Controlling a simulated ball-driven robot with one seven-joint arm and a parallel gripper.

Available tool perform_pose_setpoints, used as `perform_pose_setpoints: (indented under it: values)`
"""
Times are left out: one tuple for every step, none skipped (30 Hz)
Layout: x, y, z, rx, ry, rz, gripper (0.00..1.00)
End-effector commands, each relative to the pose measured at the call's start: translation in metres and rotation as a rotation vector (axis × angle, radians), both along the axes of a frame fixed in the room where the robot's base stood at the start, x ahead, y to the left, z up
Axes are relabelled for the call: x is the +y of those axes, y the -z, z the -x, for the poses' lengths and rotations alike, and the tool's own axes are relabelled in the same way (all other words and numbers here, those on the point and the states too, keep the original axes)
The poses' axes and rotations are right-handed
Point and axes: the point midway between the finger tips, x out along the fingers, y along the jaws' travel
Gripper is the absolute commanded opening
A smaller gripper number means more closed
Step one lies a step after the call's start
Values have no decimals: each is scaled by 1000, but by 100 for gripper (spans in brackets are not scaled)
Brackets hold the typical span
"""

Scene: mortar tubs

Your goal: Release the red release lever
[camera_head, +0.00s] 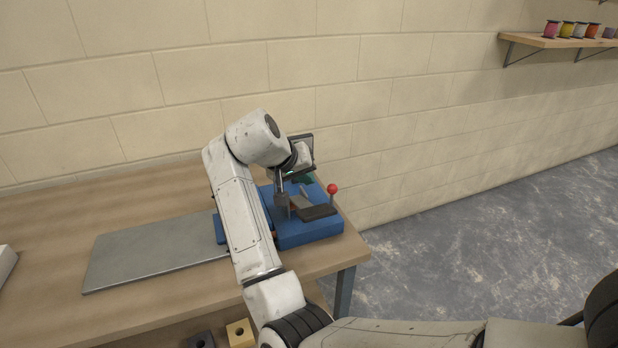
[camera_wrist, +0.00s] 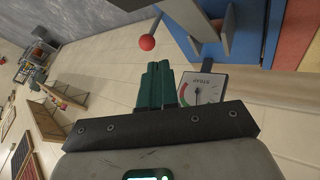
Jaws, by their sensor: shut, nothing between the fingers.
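The red release lever shows as a red ball knob (camera_head: 332,188) on a thin upright rod at the right side of a blue machine (camera_head: 310,233) on the bench. In the wrist view the red knob (camera_wrist: 147,42) sits just beyond the green fingertips, with its rod running to the upper right. My gripper (camera_wrist: 159,68) has its green fingers together with nothing between them. They look apart from the knob. In the head view my gripper (camera_head: 304,178) is mostly hidden behind my wrist, to the left of the knob.
A dial gauge (camera_wrist: 203,89) lies beside my fingers in the wrist view. A grey metal plate (camera_head: 150,250) extends left from the machine on the wooden bench (camera_head: 60,215). A block wall stands close behind. A shelf with spools (camera_head: 565,42) hangs at upper right.

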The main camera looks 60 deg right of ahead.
Motion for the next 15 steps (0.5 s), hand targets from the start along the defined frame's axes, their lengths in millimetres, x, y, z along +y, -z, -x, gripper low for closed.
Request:
perform_pose_setpoints:
  values:
    - [-6, 7, 2, 4, 2, -2, 0]
    - [-9, 11, 2, 3, 1, -2, 0]
    - [-14, 16, 3, 3, 1, -3, 0]
    - [-17, 20, 3, 3, 0, -2, 0]
    - [-21, 25, 4, 3, 1, -3, 0]
    - [-26, 30, 4, 3, 2, -1, 0]
    - [-29, 34, 5, 4, 2, -2, 0]
    - [-32, 38, 5, 3, 1, -3, 0]
    - [-35, 42, 5, 2, 1, -2, 0]
    - [-38, 46, 5, 1, 1, -2, 0]
    - [-40, 48, 5, 2, 1, -2, 0]
    - [-43, 52, 6, 2, 0, -2, 0]
    - [-45, 54, 6, 2, 0, -2, 0]
    - [-47, 56, 6, 1, 1, -2, 0]
    - [-49, 58, 6, 1, 1, -2, 0]
